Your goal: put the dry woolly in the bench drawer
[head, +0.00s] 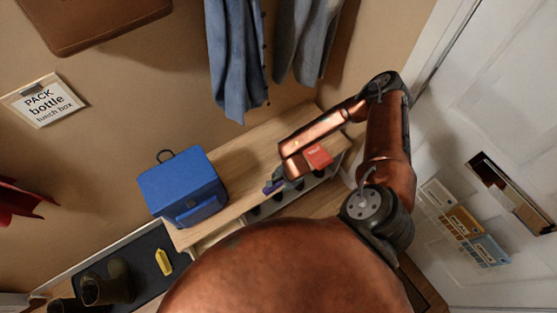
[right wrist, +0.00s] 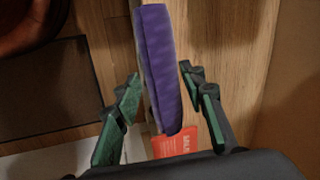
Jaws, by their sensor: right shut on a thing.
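A purple cloth-like thing (right wrist: 158,70), which I take for the woolly, is long and narrow in the right wrist view. In the head view a small part of the purple woolly (head: 272,188) shows at the right gripper (head: 277,180), over the front edge of the bench (head: 240,163). Below the bench top a pale strip with several dark round spots (head: 285,200) shows; I cannot tell whether this is the drawer. My left gripper is not in view.
A blue box bag (head: 182,185) stands on the bench's left end. A red packet (head: 318,156) lies by my right arm. Boots (head: 105,283) and a yellow thing (head: 163,262) rest on a dark tray at lower left. Jeans hang above; a white door (head: 510,100) stands right.

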